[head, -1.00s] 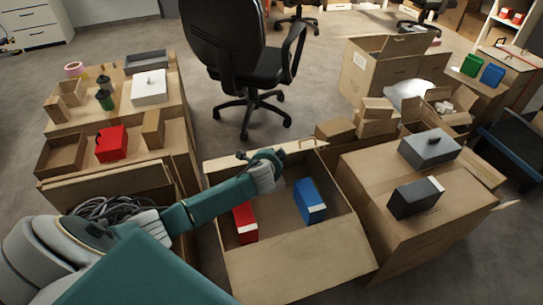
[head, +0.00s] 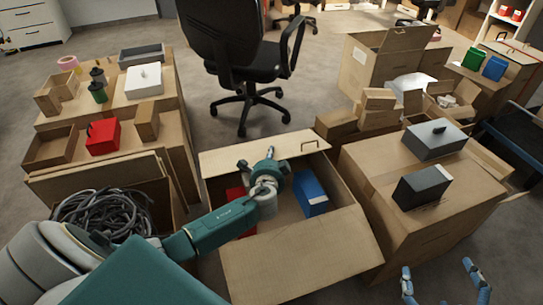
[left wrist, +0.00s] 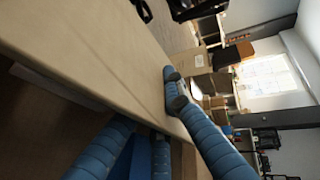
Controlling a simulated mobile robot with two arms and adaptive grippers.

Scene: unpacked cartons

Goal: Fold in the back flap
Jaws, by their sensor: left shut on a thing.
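The open carton (head: 300,262) stands at front centre in the head view, its wide front flap folded outward. Its back flap (head: 225,160) is a tan panel along the far edge, raised from the box; its exact tilt is hard to tell. My left gripper (head: 270,157) is shut on this back flap near its middle. In the left wrist view the flap (left wrist: 95,55) runs diagonally between the blue fingers, one finger on each side. A red box (head: 236,194), partly hidden by my arm, and a blue box (head: 311,192) lie inside. My right gripper (head: 437,268) is open and empty at lower right.
A carton (head: 375,195) with two dark boxes (head: 433,140) on top stands close on the right. Stacked cartons (head: 185,150) and a box of black cables (head: 105,212) are on the left. An office chair (head: 240,110) stands behind on open floor.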

